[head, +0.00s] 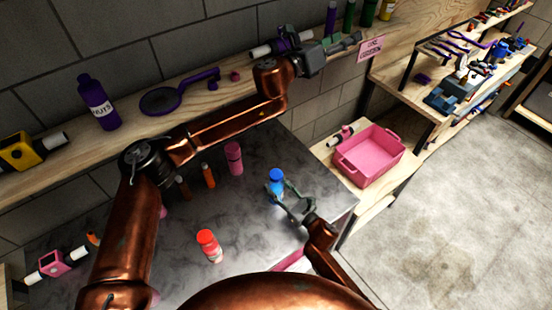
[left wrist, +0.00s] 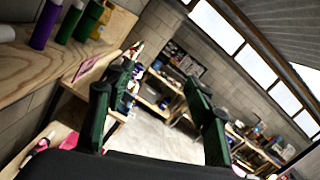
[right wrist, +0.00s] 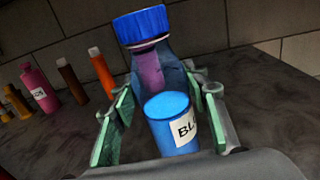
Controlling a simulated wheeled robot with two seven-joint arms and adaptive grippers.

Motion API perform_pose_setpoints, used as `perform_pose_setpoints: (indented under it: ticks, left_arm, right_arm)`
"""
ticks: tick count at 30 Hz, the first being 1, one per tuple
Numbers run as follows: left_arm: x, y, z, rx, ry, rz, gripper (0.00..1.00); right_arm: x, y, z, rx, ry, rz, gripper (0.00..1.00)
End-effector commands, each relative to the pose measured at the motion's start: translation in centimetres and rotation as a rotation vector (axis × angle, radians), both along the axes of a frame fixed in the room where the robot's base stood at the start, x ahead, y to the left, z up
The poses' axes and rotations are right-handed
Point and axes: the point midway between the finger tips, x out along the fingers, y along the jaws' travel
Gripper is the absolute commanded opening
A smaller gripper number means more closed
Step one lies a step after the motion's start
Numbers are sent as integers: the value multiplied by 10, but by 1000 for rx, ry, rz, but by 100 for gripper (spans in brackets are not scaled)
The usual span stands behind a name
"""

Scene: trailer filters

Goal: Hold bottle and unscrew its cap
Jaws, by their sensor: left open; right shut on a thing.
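A clear bottle with blue contents and a blue cap (right wrist: 140,25) stands on the dark table in the head view. The blue bottle (head: 276,182) also shows close up in the right wrist view (right wrist: 178,130), with a white label reading "BL". The cap sits on its neck. My right gripper (head: 288,198) is shut on the bottle, with green finger pads on both sides of its body. My left gripper (head: 350,43) is open and empty, away from the bottle, up by the back shelf. In the left wrist view its fingers (left wrist: 160,80) are wide apart.
A red-capped bottle (head: 209,246), a pink bottle (head: 234,158) and an orange bottle (head: 208,175) stand on the table (head: 175,255). A pink bin (head: 372,157) is at right. The back shelf (head: 55,163) holds a purple bottle (head: 98,103) and a pan (head: 160,101).

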Motion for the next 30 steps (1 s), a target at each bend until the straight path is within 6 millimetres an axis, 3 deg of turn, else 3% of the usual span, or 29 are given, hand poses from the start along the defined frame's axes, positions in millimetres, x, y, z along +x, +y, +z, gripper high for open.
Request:
perform_pose_setpoints:
  ticks: [3,6,9,13,17,21,25,30]
  left_arm:
    - [33,27,-34,55,114,152,49]
    - [49,48,-73,139,220,248,49]
    - [53,67,-117,246,329,316,49]
    - [43,89,-174,409,468,359,49]
    - [17,108,-227,587,602,354,49]
    - [-23,129,-275,792,735,301,49]
    - [-67,148,-310,981,843,213,49]
    - [-120,169,-334,1182,942,78,49]
  right_arm:
    - [0,0,-1,-1,1,0,0]
    - [0,0,-1,-1,1,0,0]
    - [0,0,-1,-1,1,0,0]
    - [0,0,-1,-1,1,0,0]
    - [0,0,-1,-1,1,0,0]
    - [0,0,-1,-1,1,0,0]
    - [0,0,-1,-1,1,0,0]
    - [0,0,-1,-1,1,0,0]
